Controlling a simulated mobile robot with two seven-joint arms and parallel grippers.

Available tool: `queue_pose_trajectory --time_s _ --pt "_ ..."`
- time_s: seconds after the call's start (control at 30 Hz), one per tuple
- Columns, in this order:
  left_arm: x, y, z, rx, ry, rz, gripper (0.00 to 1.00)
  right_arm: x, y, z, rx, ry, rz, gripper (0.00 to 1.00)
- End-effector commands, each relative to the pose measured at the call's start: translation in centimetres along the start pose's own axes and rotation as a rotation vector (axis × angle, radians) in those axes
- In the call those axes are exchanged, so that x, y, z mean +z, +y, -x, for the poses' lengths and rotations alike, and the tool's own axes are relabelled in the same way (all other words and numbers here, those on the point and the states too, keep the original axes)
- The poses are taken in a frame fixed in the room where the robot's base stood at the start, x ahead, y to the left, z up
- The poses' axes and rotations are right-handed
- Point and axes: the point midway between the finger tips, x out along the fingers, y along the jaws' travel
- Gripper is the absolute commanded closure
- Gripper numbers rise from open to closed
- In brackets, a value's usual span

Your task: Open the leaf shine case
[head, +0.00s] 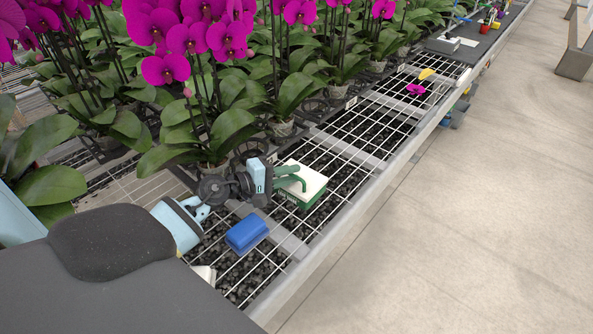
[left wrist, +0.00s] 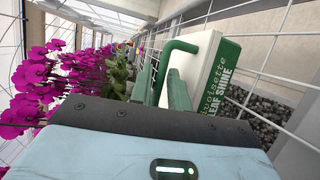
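The leaf shine case (head: 308,178) is a small box with a white top and green lower sides. It sits on the wire bench and looks shut. In the left wrist view the case (left wrist: 205,72) shows "LEAF SHINE" lettering on its green side and a bent green handle (left wrist: 177,46) on its white face. My left gripper (head: 286,176) is at the case's left side. Its two green fingers (left wrist: 163,92) stand apart, with the handle running between them; I cannot tell whether they touch it. My right gripper is in neither view.
A blue box (head: 247,234) lies on the mesh in front of the case. Potted orchids (head: 205,150) crowd the bench's left side. A yellow item (head: 427,74) and a magenta flower (head: 416,90) lie farther along. The concrete floor (head: 470,210) at right is clear.

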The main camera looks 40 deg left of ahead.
Motion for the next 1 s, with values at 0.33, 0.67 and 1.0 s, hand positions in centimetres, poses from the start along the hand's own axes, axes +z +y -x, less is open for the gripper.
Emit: queue_pose_trajectory --time_s 0.33,0.67,1.0 --pt "0.0 0.0 -2.4 -0.001 -0.001 0.0 0.82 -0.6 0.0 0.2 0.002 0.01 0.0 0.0" --pt "0.0 -0.1 -2.4 -0.001 -0.001 0.0 0.96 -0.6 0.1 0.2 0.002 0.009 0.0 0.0" --pt "0.0 -0.1 -2.4 -0.002 0.0 0.0 1.0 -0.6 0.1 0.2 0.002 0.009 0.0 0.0"
